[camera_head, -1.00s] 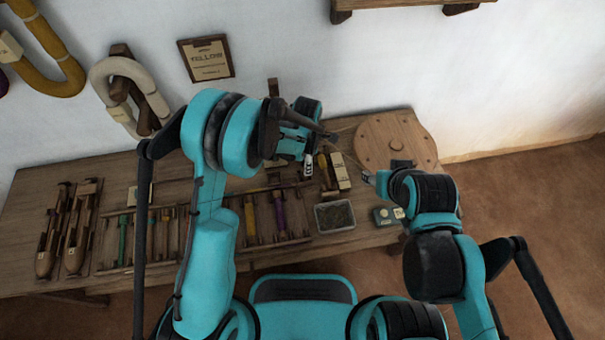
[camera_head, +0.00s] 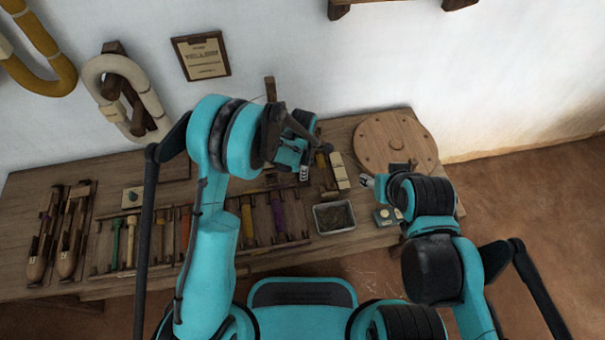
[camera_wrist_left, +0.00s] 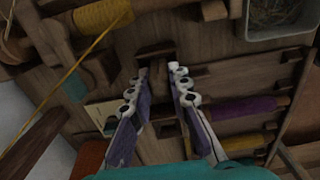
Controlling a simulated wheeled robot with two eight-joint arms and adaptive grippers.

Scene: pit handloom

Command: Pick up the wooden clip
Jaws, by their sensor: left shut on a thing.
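My left gripper (camera_head: 305,174) is over the bench, at the right end of the rack of coloured bobbins. In the left wrist view its two fingers (camera_wrist_left: 159,75) point at a small dark brown wooden piece, which I take for the wooden clip (camera_wrist_left: 155,49). The fingers are a little apart, closed on this piece at their tips. In the head view the clip is hidden by the gripper and arm. My right gripper (camera_head: 368,181) is above the right part of the bench, near the round wooden disc (camera_head: 372,150); its jaws are too small to read.
A grey metal tray (camera_head: 335,229) lies just right of the left gripper. The rack holds several bobbins, one purple (camera_wrist_left: 245,109). Boat-shaped shuttles (camera_head: 70,245) lie at the bench's left. A yellow thread spool (camera_wrist_left: 103,15) is close to the left fingers.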

